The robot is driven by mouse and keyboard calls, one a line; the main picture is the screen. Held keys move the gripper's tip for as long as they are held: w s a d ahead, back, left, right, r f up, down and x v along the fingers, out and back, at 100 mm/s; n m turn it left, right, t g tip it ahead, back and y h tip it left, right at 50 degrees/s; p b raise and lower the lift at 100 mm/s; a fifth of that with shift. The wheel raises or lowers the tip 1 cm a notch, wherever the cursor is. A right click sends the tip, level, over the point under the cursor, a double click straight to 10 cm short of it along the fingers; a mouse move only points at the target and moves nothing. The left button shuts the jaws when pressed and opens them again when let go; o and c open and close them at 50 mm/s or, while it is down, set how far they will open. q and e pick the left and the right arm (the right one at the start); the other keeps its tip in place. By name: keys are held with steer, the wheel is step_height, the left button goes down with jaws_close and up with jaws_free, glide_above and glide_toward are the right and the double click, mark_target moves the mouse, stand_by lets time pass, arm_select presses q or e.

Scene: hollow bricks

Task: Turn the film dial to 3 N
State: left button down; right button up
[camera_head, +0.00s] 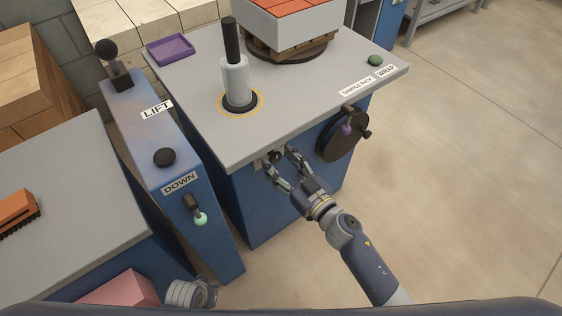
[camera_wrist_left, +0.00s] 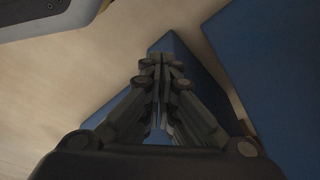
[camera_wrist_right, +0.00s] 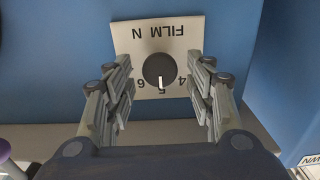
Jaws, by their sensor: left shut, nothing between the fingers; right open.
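The film dial is a round black knob (camera_wrist_right: 159,70) with a white pointer mark, on a pale plate (camera_wrist_right: 128,36) marked FILM N. The mark points at the 5, with 4 and 6 on either side; a 3 cannot be made out. In the head view the dial (camera_head: 276,157) is on the blue front of the wrapping machine. My right gripper (camera_head: 279,163) is open, with its fingers (camera_wrist_right: 160,84) on either side of the dial and no clear contact. My left gripper (camera_wrist_left: 158,62) is shut and empty; in the head view only part of that arm shows at the bottom.
A dark handwheel (camera_head: 338,143) with a purple knob is right of the dial. The grey machine top (camera_head: 190,120) holds a film post (camera_head: 235,80) and bricks on a turntable. A blue LIFT/DOWN post (camera_head: 150,125) is at left. The floor at right is clear.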

steer(key=c, duration=1)
arm_select(q)
steer(key=shift+s+f, duration=0.1)
steer(key=shift+s, duration=0.05)
arm_select(e)
steer(key=shift+c, duration=0.2)
steer(key=shift+n, duration=0.3)
steer(key=n, duration=0.9)
steer(key=shift+s+a+f, duration=0.1)
steer(key=n, duration=0.3)
steer(key=shift+n, duration=0.3)
steer(key=shift+f+n+b, duration=0.1)
steer(key=shift+n+b, duration=0.25)
steer(key=shift+n, duration=0.45)
arm_select(q)
steer(key=shift+w+d+r+b, duration=0.15)
steer(key=shift+w+r, duration=0.25)
steer(key=shift+r, duration=0.7)
steer(key=shift+w+a+r+b, duration=0.15)
steer(key=shift+w+r, duration=0.2)
steer(key=shift+r, duration=0.7)
arm_select(e)
steer(key=shift+n, duration=1.6)
arm_select(q)
steer(key=shift+w+d+r, duration=0.1)
